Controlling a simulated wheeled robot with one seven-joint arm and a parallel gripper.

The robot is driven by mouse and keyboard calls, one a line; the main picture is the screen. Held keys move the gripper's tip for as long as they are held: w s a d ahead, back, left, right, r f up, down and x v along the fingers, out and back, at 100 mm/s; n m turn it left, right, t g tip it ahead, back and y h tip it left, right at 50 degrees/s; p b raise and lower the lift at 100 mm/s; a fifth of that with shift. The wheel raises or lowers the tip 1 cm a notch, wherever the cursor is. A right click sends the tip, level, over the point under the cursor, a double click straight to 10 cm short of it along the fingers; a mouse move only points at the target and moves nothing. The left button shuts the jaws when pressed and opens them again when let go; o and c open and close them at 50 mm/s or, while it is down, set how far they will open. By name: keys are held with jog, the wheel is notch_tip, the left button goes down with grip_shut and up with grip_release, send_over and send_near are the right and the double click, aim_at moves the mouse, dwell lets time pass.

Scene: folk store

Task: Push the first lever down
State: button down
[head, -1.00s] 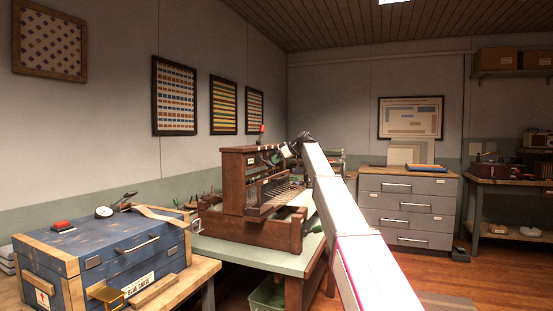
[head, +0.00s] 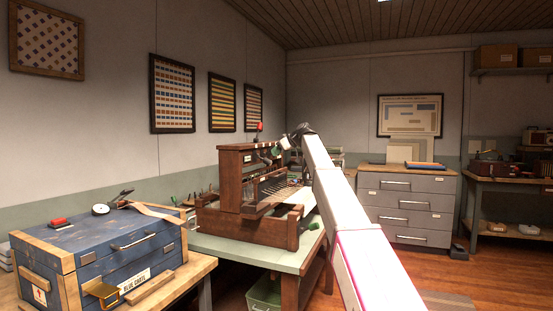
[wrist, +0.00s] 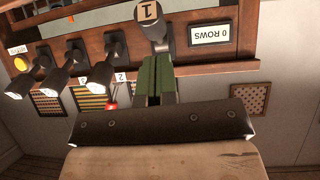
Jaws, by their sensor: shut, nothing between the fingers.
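The wooden loom (head: 228,180) stands on the green-topped table in the head view. In the wrist view a row of dark levers with pale metal ends crosses its panel. The lever tagged 1 (wrist: 151,22) is at the top middle, its tagged end toward the top edge. The other levers (wrist: 100,70), to its left, have their ends toward the lower left. My gripper (wrist: 156,62) is shut and empty, its green fingers just below lever 1 in the picture; I cannot tell if they touch it. In the head view my gripper (head: 297,136) is small beside the loom's upper right.
A display (wrist: 222,31) reading "0 ROWS" is right of lever 1. A yellow button (wrist: 18,50) is at the left. A blue crate (head: 100,250) stands on the bench at front left. Grey drawers (head: 405,210) stand at the back. Floor is open at right.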

jog(key=v, duration=1)
jog(key=shift+d, duration=0.3)
jog(key=shift+s, duration=0.15)
